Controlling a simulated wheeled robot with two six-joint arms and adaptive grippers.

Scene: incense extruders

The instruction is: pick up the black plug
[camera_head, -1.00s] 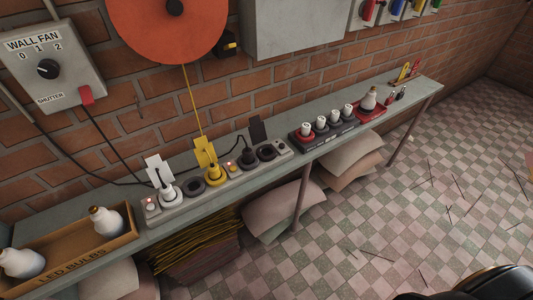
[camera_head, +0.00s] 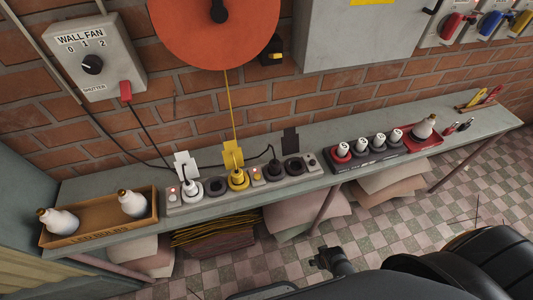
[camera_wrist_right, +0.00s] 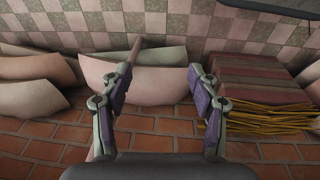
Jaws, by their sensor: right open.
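The black plug (camera_head: 271,168) sits in the grey power strip (camera_head: 214,198) on the shelf, with its black cord looping up to the left. A black tag (camera_head: 290,140) stands behind it. A yellow plug (camera_head: 238,178) and a white plug (camera_head: 190,187) are in the same strip to its left. My right gripper (camera_head: 322,262) is low in front of the shelf, apart from the plug. In the right wrist view its two fingers (camera_wrist_right: 158,90) are spread, with nothing between them. The black plug is not seen there. My left gripper is out of view.
A box of bulbs (camera_head: 100,232) stands at the shelf's left end. A dark tray with several white-topped items (camera_head: 365,160) and a red tray (camera_head: 424,143) are to the right. Paper sheets and sacks (camera_head: 300,208) lie beneath the shelf. A post (camera_head: 321,212) supports its front.

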